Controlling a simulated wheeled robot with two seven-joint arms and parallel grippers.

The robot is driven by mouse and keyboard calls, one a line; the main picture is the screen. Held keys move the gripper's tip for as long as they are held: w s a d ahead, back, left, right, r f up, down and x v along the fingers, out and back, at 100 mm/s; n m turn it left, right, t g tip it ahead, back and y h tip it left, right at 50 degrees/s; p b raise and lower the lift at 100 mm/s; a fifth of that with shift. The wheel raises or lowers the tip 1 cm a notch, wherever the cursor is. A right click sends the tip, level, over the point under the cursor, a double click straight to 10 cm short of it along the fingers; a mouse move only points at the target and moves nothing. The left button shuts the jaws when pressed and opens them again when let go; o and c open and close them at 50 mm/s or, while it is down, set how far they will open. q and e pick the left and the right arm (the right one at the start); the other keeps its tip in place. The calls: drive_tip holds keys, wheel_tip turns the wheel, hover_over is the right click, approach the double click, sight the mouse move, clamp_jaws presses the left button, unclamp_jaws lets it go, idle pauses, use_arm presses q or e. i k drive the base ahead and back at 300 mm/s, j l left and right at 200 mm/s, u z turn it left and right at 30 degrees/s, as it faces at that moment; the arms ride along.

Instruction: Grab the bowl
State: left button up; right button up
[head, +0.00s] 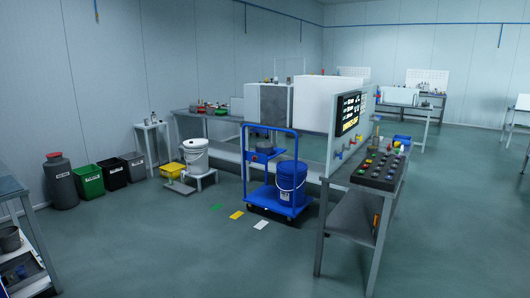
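I cannot make out a bowl for certain in the head view. A dark grey round vessel (10,240) sits on the lower shelf of the table at the left edge; it is too small and partly cut off to tell whether it is a bowl. Neither of my grippers is in view.
A blue cart (282,209) carries a blue bucket (291,182). A panel table (352,215) stands right of it. A white bucket (196,157) and several bins, including a green one (89,180), line the left. The front floor (180,255) is clear.

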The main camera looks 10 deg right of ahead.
sight(265, 149)
drive_tip(key=i+l+z, duration=0.15)
drive_tip(key=i+l, duration=0.2)
drive_tip(key=i+l+z, duration=0.2)
drive_tip(key=i+l, duration=0.15)
drive_tip(key=i+l+z, duration=0.15)
drive_tip(key=i, duration=0.4)
drive_tip(key=i+u, duration=0.4)
drive_tip(key=i, duration=0.15)
drive_tip(key=i+l+u, duration=0.25)
drive_tip(key=i+u, duration=0.15)
drive_tip(key=i+j+u, duration=0.1)
drive_tip(key=i+u, duration=0.3)
drive_tip(key=i, duration=0.3)
drive_tip(key=i+l+u, duration=0.1)
drive_tip(key=i+u, duration=0.3)
drive_tip(key=i, duration=0.3)
drive_tip(key=i+l+z, duration=0.1)
drive_tip(key=i+z, duration=0.2)
drive_tip(key=i, duration=0.3)
drive_tip(key=i+z, duration=0.35)
drive_tip(key=i, duration=0.25)
drive_tip(key=i+j+z, duration=0.3)
drive_tip(key=i, duration=0.25)
drive_tip(key=i+l, duration=0.05)
drive_tip(key=l, duration=0.05)
